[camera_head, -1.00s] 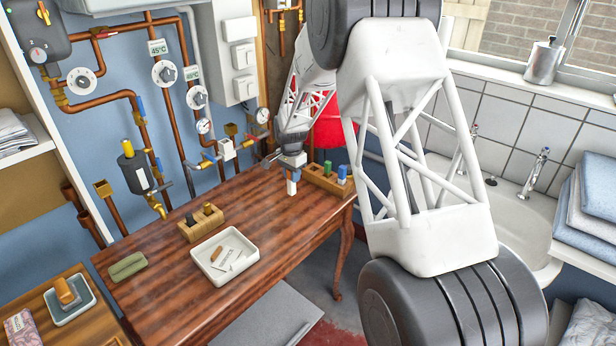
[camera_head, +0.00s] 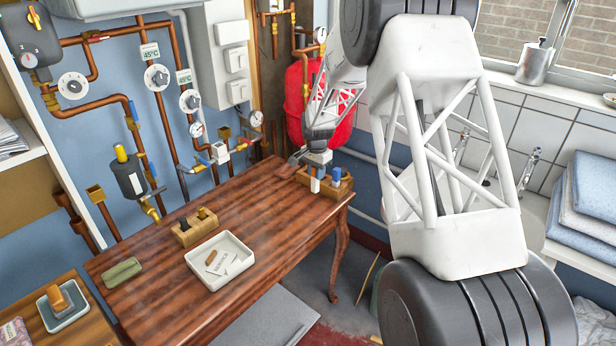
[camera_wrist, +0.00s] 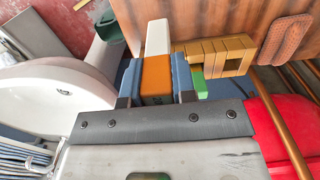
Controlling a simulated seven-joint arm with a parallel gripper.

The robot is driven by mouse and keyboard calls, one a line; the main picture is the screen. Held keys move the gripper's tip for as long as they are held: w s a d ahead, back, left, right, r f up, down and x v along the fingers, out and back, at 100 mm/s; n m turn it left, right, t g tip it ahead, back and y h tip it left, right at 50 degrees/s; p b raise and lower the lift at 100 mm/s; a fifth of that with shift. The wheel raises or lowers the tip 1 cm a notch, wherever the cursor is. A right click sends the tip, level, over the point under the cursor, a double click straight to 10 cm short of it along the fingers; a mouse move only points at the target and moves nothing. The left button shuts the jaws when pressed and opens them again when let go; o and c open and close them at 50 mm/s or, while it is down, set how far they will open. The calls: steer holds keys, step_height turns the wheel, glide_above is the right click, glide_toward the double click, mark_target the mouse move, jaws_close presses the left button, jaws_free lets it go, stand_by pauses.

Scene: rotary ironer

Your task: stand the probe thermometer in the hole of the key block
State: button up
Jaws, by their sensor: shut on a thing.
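My gripper (camera_head: 318,164) is at the back right end of the table, shut on an orange and white piece that I take for the probe thermometer. In the wrist view its orange body (camera_wrist: 156,75) is between the blue fingers, and its white end (camera_wrist: 158,37) sticks out past them.
A green piece (camera_wrist: 198,86) shows beside the right finger. Another wooden block (camera_head: 183,238) with dark pieces, a white tray (camera_head: 190,262) and a green pad (camera_head: 122,271) are on the table (camera_head: 150,300). A red vessel (camera_head: 340,130) stands behind.

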steer(key=shift+w, duration=0.15)
steer(key=w+a+f, duration=0.1)
steer(key=w, duration=1.4)
steer(key=shift+w+f, duration=0.25)
steer(key=shift+w, duration=0.1)
steer(key=shift+a, duration=0.1)
steer(key=shift+f, duration=1.75)
steer(key=shift+f, duration=0.15)
steer(key=o, duration=0.9)
step_height(320, 180, up, 12)
steer(key=shift+s+r, duration=0.1)
steer(key=shift+r, duration=0.1)
